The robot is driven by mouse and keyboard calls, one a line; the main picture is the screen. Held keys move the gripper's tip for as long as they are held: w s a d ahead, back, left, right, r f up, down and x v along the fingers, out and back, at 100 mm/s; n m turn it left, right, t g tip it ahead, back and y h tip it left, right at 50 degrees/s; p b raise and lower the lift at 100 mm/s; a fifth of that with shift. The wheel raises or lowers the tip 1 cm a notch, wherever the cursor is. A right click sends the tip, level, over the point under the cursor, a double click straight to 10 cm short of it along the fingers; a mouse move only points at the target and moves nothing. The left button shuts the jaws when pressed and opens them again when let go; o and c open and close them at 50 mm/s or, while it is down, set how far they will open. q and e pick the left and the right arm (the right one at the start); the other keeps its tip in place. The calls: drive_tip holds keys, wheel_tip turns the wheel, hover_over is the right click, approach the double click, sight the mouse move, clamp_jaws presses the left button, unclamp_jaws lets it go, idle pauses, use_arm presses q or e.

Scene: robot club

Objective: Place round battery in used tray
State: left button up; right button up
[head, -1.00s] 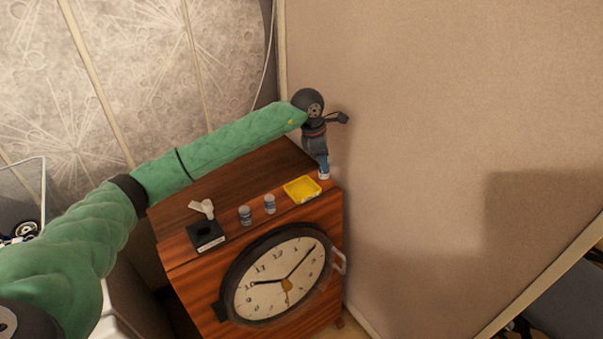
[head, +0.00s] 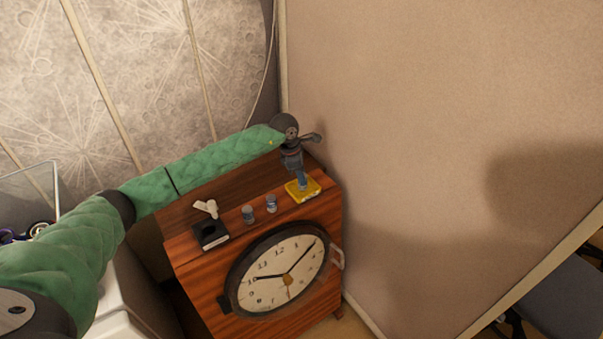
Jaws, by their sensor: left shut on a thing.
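The yellow tray (head: 312,192) lies on the right part of the wooden cabinet top. My left gripper (head: 301,182) points down over it, shut on a small round battery (head: 302,188), of which only a little shows. The battery is over or in the yellow tray; I cannot tell whether it touches the bottom. Two similar grey-blue cylinders, a left one (head: 248,214) and a right one (head: 271,203), stand upright to the left of the tray. A black box (head: 210,235) with a white label sits farther left. My right gripper is out of view.
A white object (head: 207,208) lies behind the black box. The wooden cabinet (head: 195,275) has a large clock face (head: 285,270) on its front. A beige wall (head: 430,150) stands close on the right. The cabinet top behind the cylinders is mostly clear.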

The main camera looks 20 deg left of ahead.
use_arm(q)
drive_tip(key=shift+f, duration=0.5)
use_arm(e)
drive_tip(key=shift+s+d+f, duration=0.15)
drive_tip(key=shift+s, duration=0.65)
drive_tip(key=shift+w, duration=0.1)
use_arm(q)
drive_tip(key=shift+f, duration=0.1)
drive_tip(key=o, duration=1.1)
drive_tip(key=shift+c, duration=0.2)
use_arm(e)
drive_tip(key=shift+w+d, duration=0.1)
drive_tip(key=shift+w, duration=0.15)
